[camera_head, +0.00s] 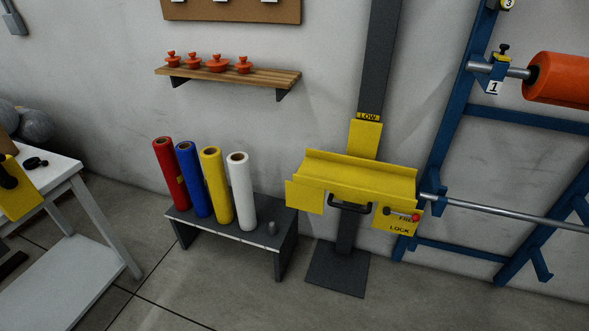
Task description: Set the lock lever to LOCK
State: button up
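The lock lever (402,214) is on the right end of a yellow carriage (360,178) on a dark grey post. It is a short bar with a red knob at its right end. It points right and slightly down, with the knob over the partly covered word FREE. The word LOCK (399,229) is printed lower on the same yellow plate, below the lever. A black handle (350,207) is left of the lever on the carriage front. I cannot make out my gripper in this view.
A grey bench (237,232) with red, blue, yellow and white rolls stands left of the post. A blue rack (450,130) with an orange roll (560,77) and a steel bar (510,214) is right. A white table (65,190) is far left. Floor in front is clear.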

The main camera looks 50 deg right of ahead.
aim_at(403, 215)
jog(key=z, duration=1.45)
